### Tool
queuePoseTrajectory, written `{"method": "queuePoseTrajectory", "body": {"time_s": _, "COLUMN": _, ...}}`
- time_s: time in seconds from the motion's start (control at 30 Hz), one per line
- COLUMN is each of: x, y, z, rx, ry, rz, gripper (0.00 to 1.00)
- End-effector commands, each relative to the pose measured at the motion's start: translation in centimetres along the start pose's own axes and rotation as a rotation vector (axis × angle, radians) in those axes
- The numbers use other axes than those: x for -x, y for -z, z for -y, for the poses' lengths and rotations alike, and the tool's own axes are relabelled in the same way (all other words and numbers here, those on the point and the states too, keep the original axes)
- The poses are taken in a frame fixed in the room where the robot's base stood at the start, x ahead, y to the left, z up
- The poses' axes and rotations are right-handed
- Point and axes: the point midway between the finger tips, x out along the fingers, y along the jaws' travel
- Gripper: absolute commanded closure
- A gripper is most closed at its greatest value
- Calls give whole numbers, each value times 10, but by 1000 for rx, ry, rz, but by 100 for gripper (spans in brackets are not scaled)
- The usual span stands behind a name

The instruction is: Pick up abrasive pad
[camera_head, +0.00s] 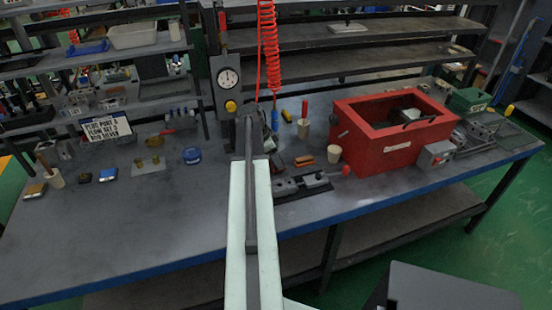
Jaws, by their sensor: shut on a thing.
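My arm reaches forward over the middle of the workbench (190,235). My gripper (250,136), dark and small at the arm's far end, is just in front of the gauge post. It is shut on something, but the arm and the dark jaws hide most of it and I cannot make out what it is. I cannot pick out the abrasive pad for certain. A small orange-brown block (304,161) lies on the bench to the right of my gripper, apart from it.
A red open crate (382,156) stands on the right, with a grey box (435,155) beside it. A dark fixture (302,186) lies right of my arm. A round gauge (228,78) and a red coiled hose (268,45) rise behind. The bench's front left is clear.

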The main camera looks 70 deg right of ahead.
Motion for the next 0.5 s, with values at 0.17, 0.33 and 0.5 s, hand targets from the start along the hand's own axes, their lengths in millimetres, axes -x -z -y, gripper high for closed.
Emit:
{"method": "queuePoseTrajectory", "body": {"time_s": 0.17, "x": 42, "y": 17, "z": 0, "rx": 0, "ry": 0, "rz": 0, "gripper": 80}}
{"method": "queuePoseTrajectory", "body": {"time_s": 0.33, "x": 74, "y": 30, "z": 0, "rx": 0, "ry": 0, "rz": 0, "gripper": 80}}
{"method": "queuePoseTrajectory", "body": {"time_s": 0.5, "x": 83, "y": 34, "z": 0, "rx": 1, "ry": 0, "rz": 0, "gripper": 80}}
